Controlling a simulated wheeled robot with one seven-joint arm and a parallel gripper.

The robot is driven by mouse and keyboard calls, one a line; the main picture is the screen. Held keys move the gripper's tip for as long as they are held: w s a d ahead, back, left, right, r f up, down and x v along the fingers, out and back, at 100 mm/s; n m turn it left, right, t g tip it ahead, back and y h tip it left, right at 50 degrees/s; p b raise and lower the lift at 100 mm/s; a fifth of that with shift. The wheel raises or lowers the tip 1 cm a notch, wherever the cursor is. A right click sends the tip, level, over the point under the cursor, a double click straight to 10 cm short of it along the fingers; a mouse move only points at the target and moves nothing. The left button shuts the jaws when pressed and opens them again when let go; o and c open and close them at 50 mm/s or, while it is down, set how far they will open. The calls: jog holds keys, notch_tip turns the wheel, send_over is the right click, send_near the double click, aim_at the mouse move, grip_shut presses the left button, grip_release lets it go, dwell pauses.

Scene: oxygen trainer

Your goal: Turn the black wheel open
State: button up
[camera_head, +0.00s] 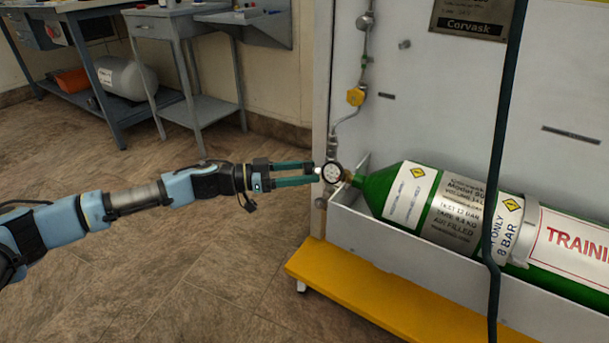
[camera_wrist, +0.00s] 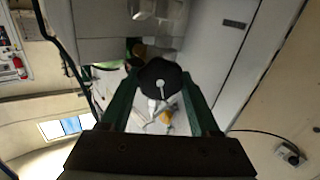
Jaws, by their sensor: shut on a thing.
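The black wheel (camera_head: 332,173) sits at the neck end of the green cylinder (camera_head: 376,188), beside the left edge of the grey panel. My gripper (camera_head: 318,174) reaches it from the left, with its two green fingers level and pointing right. In the wrist view, the wheel (camera_wrist: 160,75) is a dark disc with a pale spoke-like mark. It lies between the two fingertips (camera_wrist: 160,80), which are shut on its rim. The fingers hide part of the rim, and how far the wheel is turned cannot be told.
A pipe with a yellow valve handle (camera_head: 355,97) rises above the wheel. The cylinder lies in a grey trough (camera_head: 350,222) over a yellow ledge (camera_head: 345,285). A dark upright hose (camera_head: 497,150) crosses in front. Tables (camera_head: 180,20) stand back left; the floor between is clear.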

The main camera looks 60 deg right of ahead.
jog(key=n, duration=0.4)
jog(key=shift+n, duration=0.3)
jog(key=n, duration=0.4)
jog(key=shift+w+d+n, duration=0.1)
jog(key=shift+n, duration=0.2)
jog(key=n+p, duration=0.2)
jog(key=n, duration=0.3)
jog(key=shift+f, duration=0.1)
jog(key=n+p, duration=0.2)
jog(key=n, duration=0.3)
jog(key=n+p, duration=0.3)
jog(key=n, duration=0.4)
jog(key=shift+f, duration=0.2)
jog(key=n+p, duration=0.1)
jog(key=n, duration=0.4)
jog(key=shift+f+n+p, duration=0.1)
jog(key=shift+n+p, duration=0.25)
jog(key=shift+n, duration=0.35)
